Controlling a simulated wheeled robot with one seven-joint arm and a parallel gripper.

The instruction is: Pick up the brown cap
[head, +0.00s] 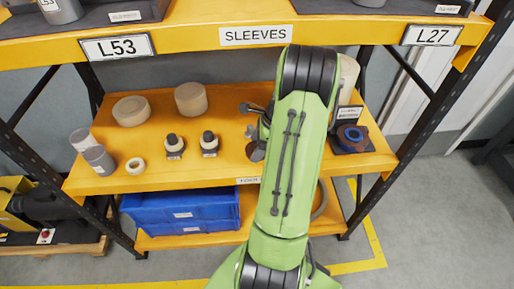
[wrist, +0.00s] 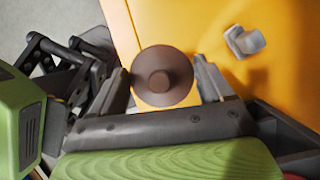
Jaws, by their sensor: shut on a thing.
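The brown cap (wrist: 161,77) is a round brown disc with a raised round middle. In the wrist view it sits between the two fingers of my gripper (wrist: 162,73), which are shut on its sides. In the head view a small part of the brown cap (head: 256,152) shows at the left edge of my green arm, over the orange shelf (head: 225,177). My arm hides most of the gripper there. I cannot tell whether the cap still touches the shelf.
A small grey metal piece (wrist: 245,41) lies on the shelf close by. Two black-and-cream fittings (head: 209,144), beige cylinders (head: 191,98) and grey cylinders stand to the left. A blue and brown ring part (head: 351,137) is to the right. An upper shelf beam (head: 200,40) runs above.

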